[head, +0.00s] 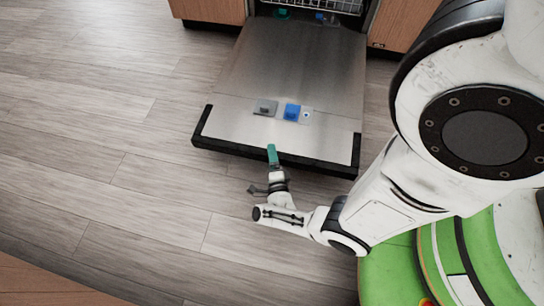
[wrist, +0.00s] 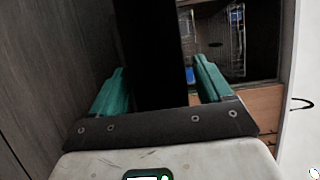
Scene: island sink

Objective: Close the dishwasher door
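The dishwasher door (head: 290,70) hangs open and lies about flat, with its silver inner face up and a black front rim (head: 250,148). My gripper (head: 272,150) is at the middle of that rim; a green finger overlaps the rim in the head view. In the wrist view the two green fingers of my gripper (wrist: 160,66) are spread apart. The dark door edge (wrist: 158,50) shows between them, with gaps on both sides. I cannot tell whether a finger touches the door.
The dishwasher's wire rack (head: 335,5) shows inside the opening at the top. Wooden cabinet fronts (head: 208,10) stand on both sides of it. A blue detergent cover (head: 292,112) is on the door's inner face. The wood floor (head: 100,110) to the left is clear.

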